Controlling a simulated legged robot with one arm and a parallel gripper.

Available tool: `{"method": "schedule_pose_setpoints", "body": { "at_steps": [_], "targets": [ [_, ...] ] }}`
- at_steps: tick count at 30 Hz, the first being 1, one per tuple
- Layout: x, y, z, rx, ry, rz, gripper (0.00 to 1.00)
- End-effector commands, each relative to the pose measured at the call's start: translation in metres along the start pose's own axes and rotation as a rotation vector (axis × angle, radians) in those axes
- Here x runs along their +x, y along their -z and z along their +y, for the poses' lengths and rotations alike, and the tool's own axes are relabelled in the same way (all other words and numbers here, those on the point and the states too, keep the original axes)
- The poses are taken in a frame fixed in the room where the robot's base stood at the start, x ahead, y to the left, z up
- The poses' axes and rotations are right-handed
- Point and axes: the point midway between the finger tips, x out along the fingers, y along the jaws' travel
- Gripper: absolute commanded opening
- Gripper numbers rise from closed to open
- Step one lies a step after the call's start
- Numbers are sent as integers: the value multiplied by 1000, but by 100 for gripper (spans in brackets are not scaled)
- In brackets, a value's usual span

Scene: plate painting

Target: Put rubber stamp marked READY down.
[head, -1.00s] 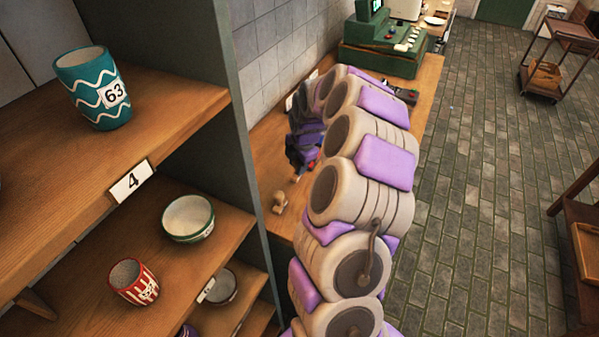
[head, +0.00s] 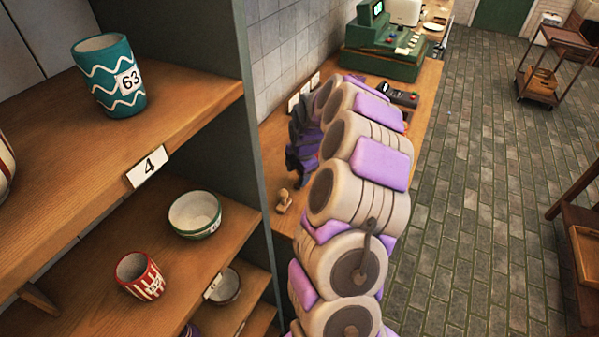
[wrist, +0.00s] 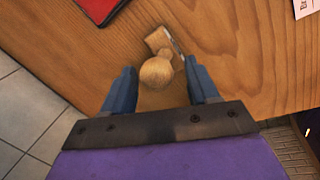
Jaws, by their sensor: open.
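A wooden rubber stamp (wrist: 157,71) with a round knob stands on the wooden counter in the wrist view. Its marking cannot be read. My gripper (wrist: 159,78) is open, with its two blue fingers apart on either side of the knob. In the head view my gripper (head: 297,168) is low over the counter, partly hidden by my arm. A small wooden stamp (head: 284,203) stands on the counter in front of it there; I cannot tell whether it is the same one.
A red, dark-edged item (wrist: 101,7) and a pale card (wrist: 306,7) lie near the stamp. A green cash register (head: 385,45) stands farther along the counter. The shelf on the left holds a teal cup (head: 110,76), a bowl (head: 195,214) and a red striped cup (head: 139,275).

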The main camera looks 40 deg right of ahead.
Motion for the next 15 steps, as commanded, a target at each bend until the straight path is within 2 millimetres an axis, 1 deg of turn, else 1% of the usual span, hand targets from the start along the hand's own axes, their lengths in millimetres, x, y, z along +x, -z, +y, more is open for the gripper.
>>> {"method": "schedule_pose_setpoints", "body": {
  "at_steps": [4,8,11,14,15],
  "targets": [
    [-2,-4,0,2,0,3,59],
    [-12,-5,1,3,-1,4,59],
    [-27,-4,1,2,-1,3,59],
    [-46,-4,2,2,-4,1,59],
    [-55,-2,2,2,-5,-1,59]
  ]
}}
